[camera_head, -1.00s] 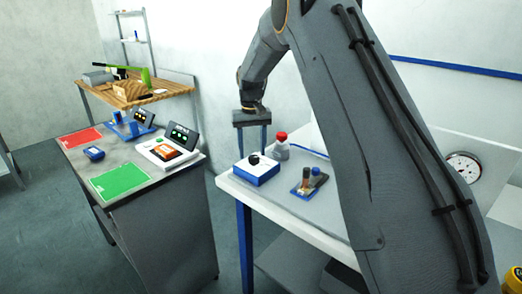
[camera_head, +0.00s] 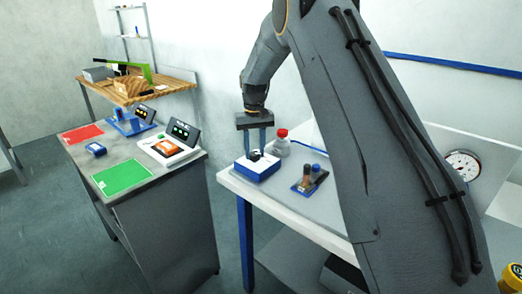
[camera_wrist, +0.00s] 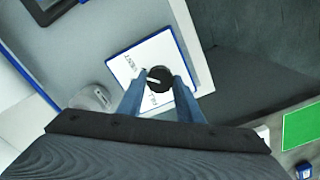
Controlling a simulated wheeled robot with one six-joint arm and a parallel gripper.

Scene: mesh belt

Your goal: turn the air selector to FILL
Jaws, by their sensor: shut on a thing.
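The air selector is a white-topped box with blue sides (camera_head: 257,172) on the white bench, with a round black knob (camera_wrist: 160,75) on top. In the wrist view its white face (camera_wrist: 130,65) carries small lettering on the left side and nearer the gripper, too small to read surely. A white pointer line on the knob points left in that view, between the two labels. My gripper (camera_head: 256,153) reaches down from above. In the wrist view its two blue-grey fingers (camera_wrist: 161,80) stand on either side of the knob and are shut on it.
A bottle with a red cap (camera_head: 282,143) stands close behind the selector. A blue tray with small cylindrical parts (camera_head: 309,180) lies to the right. A round gauge (camera_head: 463,165) is farther right. A separate grey table (camera_head: 125,170) with green and red mats stands left.

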